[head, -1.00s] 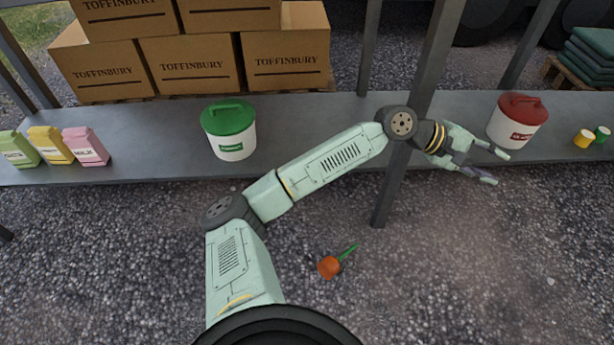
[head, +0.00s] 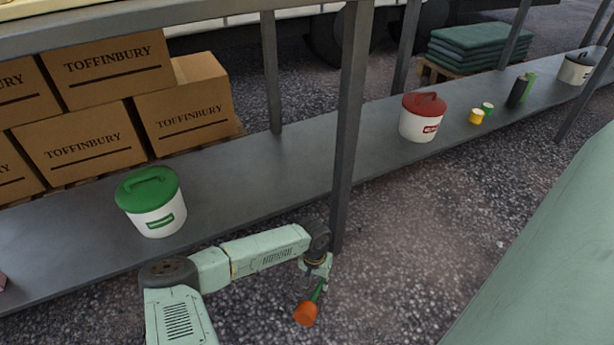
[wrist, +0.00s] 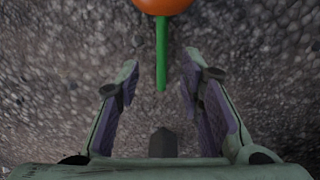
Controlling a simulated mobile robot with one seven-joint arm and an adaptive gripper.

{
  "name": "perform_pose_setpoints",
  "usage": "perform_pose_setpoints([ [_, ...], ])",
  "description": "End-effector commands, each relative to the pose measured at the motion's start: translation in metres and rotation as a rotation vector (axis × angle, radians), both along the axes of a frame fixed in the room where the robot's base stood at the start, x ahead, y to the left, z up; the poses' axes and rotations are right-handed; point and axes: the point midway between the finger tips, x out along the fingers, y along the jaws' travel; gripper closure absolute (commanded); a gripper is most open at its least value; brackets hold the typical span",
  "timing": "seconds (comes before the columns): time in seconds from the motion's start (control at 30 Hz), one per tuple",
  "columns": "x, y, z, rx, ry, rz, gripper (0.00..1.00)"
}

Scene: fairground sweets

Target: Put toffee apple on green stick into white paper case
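The toffee apple (head: 306,314) is orange-red with a green stick (head: 318,290), low in the head view against the gravel. In the wrist view the apple (wrist: 161,5) is cut off by the top edge, and its stick (wrist: 161,55) points down towards my gripper (wrist: 160,72). My gripper is open, with a finger on each side of the stick's free end and gaps on both sides. In the head view my gripper (head: 317,275) is small and partly hidden at the stick end. No white paper case shows in either view.
A grey shelf (head: 240,160) runs above the gravel, with a post (head: 350,130) close beside my gripper. It bears a green-lidded tub (head: 155,215), a red-lidded tub (head: 420,125) and small yellow (head: 477,117) and green pots. Boxes (head: 75,145) stand behind. A pale green surface fills the right.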

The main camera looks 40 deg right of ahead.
Motion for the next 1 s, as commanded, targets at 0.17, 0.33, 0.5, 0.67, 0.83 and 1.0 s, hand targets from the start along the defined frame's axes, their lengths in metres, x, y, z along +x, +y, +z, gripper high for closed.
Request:
perform_pose_setpoints([
  [0.17, 0.0, -0.003, -0.022, 0.0, 0.003, 0.003, 0.66],
  [0.33, 0.002, -0.007, -0.047, 0.0, 0.003, 0.003, 0.66],
  [0.5, 0.002, -0.008, -0.057, -0.002, 0.001, 0.002, 0.66],
  [0.67, 0.002, -0.008, -0.057, -0.002, 0.0, 0.002, 0.66],
  [0.83, 0.002, -0.008, -0.057, -0.003, 0.001, 0.002, 0.73],
  [1.0, 0.002, -0.008, -0.057, -0.003, 0.001, 0.002, 0.85],
])
